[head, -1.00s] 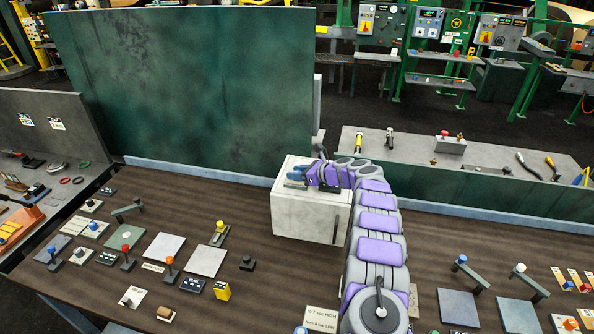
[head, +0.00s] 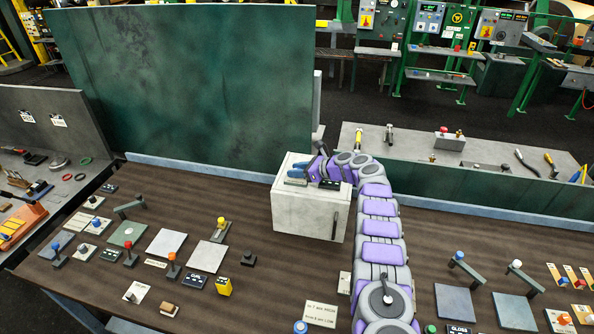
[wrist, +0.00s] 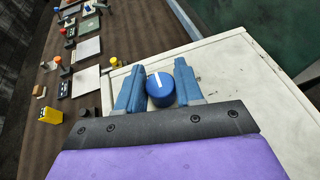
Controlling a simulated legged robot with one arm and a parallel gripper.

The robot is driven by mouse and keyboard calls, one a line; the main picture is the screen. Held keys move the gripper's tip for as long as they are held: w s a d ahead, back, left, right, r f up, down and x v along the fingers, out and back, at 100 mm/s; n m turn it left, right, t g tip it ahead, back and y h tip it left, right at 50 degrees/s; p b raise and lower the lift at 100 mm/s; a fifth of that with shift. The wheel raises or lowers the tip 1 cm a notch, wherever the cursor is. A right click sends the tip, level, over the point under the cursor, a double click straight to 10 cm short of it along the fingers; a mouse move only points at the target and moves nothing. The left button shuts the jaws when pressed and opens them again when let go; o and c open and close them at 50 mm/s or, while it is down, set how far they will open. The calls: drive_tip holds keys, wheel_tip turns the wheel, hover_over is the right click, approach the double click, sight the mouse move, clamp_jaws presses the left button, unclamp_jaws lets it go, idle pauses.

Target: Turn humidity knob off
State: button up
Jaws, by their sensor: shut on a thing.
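A blue round knob (wrist: 160,89) with a white pointer line sits on top of a white cabinet (wrist: 222,62). In the wrist view the line points up and slightly left. My gripper (wrist: 158,82) has its two blue fingers on either side of the knob and is shut on it. In the head view my gripper (head: 297,177) is over the top of the white cabinet (head: 303,219), near its left side. The fingers hide the knob there. I cannot read any label by the knob.
The cabinet stands on a brown bench (head: 250,290). More levers stand at the right. A tall green panel (head: 185,85) rises behind the bench.

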drive_tip(key=shift+w+d+r, duration=0.1)
drive_tip(key=shift+r, duration=0.05)
drive_tip(key=o, duration=1)
drive_tip(key=shift+d, duration=0.1)
drive_tip(key=v, duration=1.7)
drive_tip(key=shift+d+f, duration=0.2)
